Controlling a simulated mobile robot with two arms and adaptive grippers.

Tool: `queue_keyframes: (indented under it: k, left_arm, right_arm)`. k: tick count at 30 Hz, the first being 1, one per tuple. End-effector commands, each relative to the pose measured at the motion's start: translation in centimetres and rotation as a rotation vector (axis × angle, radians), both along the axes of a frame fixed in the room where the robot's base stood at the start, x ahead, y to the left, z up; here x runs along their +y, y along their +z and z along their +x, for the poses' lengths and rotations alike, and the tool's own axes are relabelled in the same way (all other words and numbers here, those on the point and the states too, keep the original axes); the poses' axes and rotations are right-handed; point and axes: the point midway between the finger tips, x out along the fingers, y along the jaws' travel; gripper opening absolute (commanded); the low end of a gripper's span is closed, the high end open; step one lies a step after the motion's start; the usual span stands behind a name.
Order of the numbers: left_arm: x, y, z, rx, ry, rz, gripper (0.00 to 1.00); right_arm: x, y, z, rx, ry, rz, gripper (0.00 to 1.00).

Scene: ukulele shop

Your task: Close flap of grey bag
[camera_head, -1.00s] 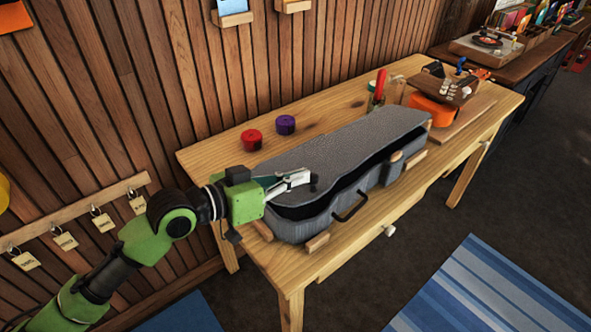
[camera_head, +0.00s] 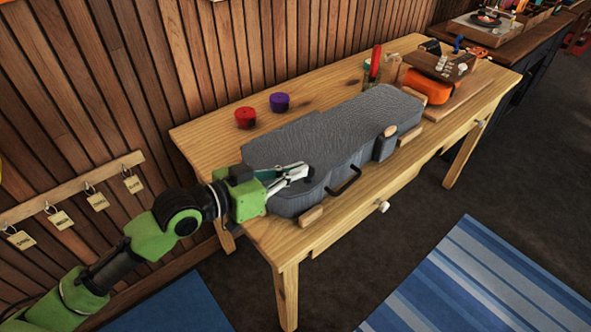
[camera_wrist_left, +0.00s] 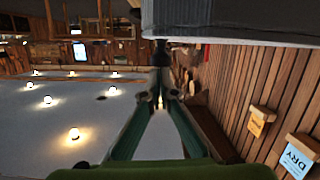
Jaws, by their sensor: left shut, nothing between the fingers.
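The grey bag (camera_head: 345,124), shaped like an instrument case, lies on the wooden table. Its flap, the textured top (camera_head: 330,128), lies down on the body, and no dark gap shows along the front side. A black handle (camera_head: 345,181) is on the front. My left gripper (camera_head: 303,170) is shut and empty, at the flap's near left end, on or just above its top; contact cannot be told. In the left wrist view the shut fingers (camera_wrist_left: 160,100) show, with a grey surface of the bag (camera_wrist_left: 235,20) along the top edge. My right gripper is not in view.
Wooden blocks (camera_head: 311,215) sit against the bag on the wooden table (camera_head: 225,140). A red roll (camera_head: 245,117) and a purple roll (camera_head: 280,102) stand behind it. An orange object (camera_head: 428,87) and tools are at the far right end. A plank wall (camera_head: 200,60) runs behind.

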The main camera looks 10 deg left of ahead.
Motion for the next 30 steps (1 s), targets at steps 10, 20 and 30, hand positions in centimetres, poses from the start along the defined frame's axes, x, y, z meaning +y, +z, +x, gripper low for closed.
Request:
queue_keyframes:
  k: [10, 20, 30]
  left_arm:
    - [-0.1, 1.3, 0.1, 0.012, 0.001, 0.006, 0.00]
    - [1.6, 4.1, -1.3, 0.004, 0.003, 0.009, 0.00]
    - [5.3, 5.7, -5.4, 0.004, 0.006, 0.004, 0.00]
  right_arm:
    - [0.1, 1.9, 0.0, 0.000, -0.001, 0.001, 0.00]
    - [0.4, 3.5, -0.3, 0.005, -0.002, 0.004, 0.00]
    - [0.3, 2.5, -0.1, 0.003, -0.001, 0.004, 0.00]
